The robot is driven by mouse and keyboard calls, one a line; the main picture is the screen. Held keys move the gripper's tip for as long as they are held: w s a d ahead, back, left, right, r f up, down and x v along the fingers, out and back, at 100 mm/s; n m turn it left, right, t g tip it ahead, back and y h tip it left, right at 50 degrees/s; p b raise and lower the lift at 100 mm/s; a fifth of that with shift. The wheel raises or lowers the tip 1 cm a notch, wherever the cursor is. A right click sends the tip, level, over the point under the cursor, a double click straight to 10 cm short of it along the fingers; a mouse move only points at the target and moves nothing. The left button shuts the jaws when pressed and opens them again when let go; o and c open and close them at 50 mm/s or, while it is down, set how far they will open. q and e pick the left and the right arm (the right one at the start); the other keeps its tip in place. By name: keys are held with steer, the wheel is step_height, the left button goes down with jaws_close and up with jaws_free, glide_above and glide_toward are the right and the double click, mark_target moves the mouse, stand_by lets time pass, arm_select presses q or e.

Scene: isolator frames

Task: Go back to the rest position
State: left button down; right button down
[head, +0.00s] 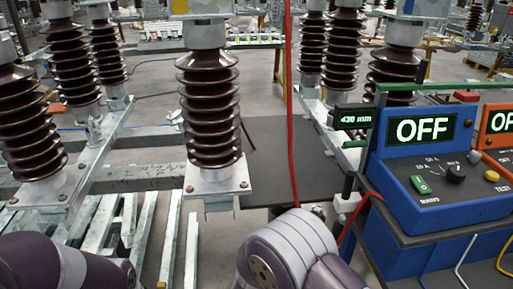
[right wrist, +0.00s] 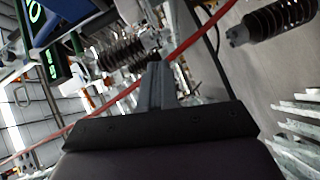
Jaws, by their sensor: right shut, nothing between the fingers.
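My right gripper (right wrist: 157,82) shows in the right wrist view with its fingers closed together and nothing between them. It points away over the scene, and a red cable passes behind its tips. In the head view only links of my arms show, at the bottom left and bottom middle; neither gripper is seen there. My left gripper is in no view.
A blue meter (head: 391,207) reading OFF stands at the right, with an orange device (head: 496,150) beside it. Brown ribbed insulators (head: 210,105) stand on metal frames ahead. A red cable (head: 288,100) hangs mid-view.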

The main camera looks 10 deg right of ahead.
steer(key=s+a+f+m+g+y, duration=0.2)
steer(key=a+f+g+y, duration=0.2)
steer(key=a+f+y, duration=0.45)
steer(key=s+d+r+m+g+y, duration=0.1)
steer(key=s+d+m+g+y, duration=0.1)
steer(key=s+g, duration=0.3)
steer(key=s+d+r+m+g+y, duration=0.1)
steer(key=s+d+g, duration=0.1)
steer(key=s, duration=0.6)
steer(key=s+d+r+m+g+h, duration=0.1)
steer(key=s+d+r+m, duration=0.1)
steer(key=s+d+r, duration=0.35)
steer(key=w+d+r+p, duration=0.2)
steer(key=d+r+p, duration=0.1)
steer(key=r+p, duration=0.9)
steer(key=shift+w+r+p, duration=0.2)
steer(key=shift+r+p, duration=0.2)
steer(key=shift+p, duration=0.15)
